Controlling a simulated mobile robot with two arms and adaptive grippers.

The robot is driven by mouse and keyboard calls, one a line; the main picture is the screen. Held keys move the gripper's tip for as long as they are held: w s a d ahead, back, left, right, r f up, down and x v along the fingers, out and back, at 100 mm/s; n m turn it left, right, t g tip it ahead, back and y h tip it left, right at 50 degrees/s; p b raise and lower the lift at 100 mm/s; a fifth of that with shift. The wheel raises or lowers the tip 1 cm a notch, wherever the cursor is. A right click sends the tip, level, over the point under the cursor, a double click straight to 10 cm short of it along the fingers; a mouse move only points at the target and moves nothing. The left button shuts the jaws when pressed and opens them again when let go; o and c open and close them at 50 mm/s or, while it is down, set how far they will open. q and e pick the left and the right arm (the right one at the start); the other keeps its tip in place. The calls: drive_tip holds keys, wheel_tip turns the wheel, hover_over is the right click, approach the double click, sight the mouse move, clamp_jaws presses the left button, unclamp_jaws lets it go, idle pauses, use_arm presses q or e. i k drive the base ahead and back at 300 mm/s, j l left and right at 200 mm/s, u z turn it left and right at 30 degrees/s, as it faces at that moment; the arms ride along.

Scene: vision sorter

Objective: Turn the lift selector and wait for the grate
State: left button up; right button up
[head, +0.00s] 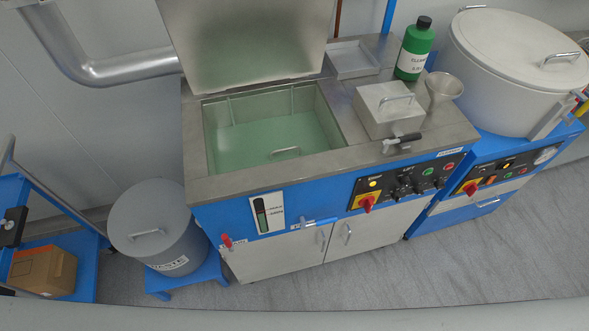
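The blue and steel wash machine has an open tank (270,130) holding green, cloudy liquid. A small metal handle (286,151) shows in the tank near its front wall, and thin upright rods show at its back. I cannot make out the grate itself. The black control panel (405,186) on the machine's front carries a yellow lamp, a red rotary switch (367,204), black knobs (404,191), and green and red buttons. Neither of my grippers is in view.
The tank's lid (245,40) stands raised. A green bottle (414,48), a metal funnel (443,88) and a handled box (388,110) stand on the top. A grey bin (158,230) is at left, a large round-lidded machine (520,65) at right. The front floor (450,265) is clear.

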sight(405, 182)
drive_tip(key=l+z, duration=0.1)
drive_tip(key=z, duration=0.9)
drive_tip(key=i+j, duration=0.05)
